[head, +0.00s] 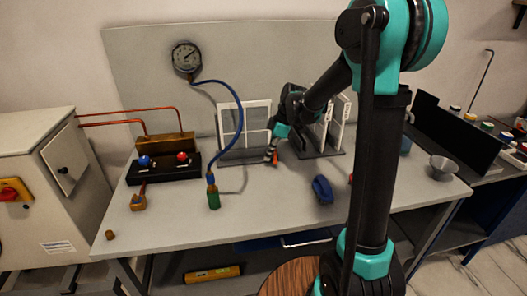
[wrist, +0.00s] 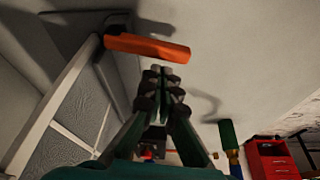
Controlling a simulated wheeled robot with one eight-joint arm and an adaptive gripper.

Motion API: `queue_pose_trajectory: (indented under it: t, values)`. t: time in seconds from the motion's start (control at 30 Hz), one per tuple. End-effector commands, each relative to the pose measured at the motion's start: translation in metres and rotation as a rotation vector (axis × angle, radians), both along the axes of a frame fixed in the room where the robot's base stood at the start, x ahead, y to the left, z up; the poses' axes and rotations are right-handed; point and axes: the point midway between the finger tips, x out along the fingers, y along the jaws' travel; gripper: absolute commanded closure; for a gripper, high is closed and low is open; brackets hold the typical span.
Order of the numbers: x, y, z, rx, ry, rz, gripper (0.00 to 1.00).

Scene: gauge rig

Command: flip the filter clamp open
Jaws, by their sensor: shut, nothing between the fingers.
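The filter clamp's orange lever (wrist: 148,47) shows large in the wrist view and sticks out from a dark mount at the frame's corner. In the head view it is a small orange piece (head: 275,158) low at the right side of the white filter frame (head: 241,132). The frame also shows in the wrist view (wrist: 62,130) with grey panels. My gripper (wrist: 160,72) is shut and empty, its fingertips just below the lever in that picture. I cannot tell whether they touch it. In the head view my gripper (head: 271,150) is beside the frame's right edge.
A second rack of white frames (head: 325,135) stands close right of my gripper. A blue hose (head: 240,115) runs from the gauge (head: 186,57) to a green-handled fitting (head: 213,197). A blue ring-like object (head: 322,190) lies on the bench. The front of the bench is mostly clear.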

Motion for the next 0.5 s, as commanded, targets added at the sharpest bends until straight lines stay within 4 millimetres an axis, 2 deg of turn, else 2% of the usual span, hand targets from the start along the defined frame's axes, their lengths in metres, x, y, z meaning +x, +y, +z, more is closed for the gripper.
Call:
queue_pose_trajectory:
  t: [0.13,0.5]
  values:
    - [-0.0006,-0.0082,0.0002,0.000,0.001,0.000,1.00]
    - [-0.0010,-0.0106,0.0003,0.000,0.001,0.000,1.00]
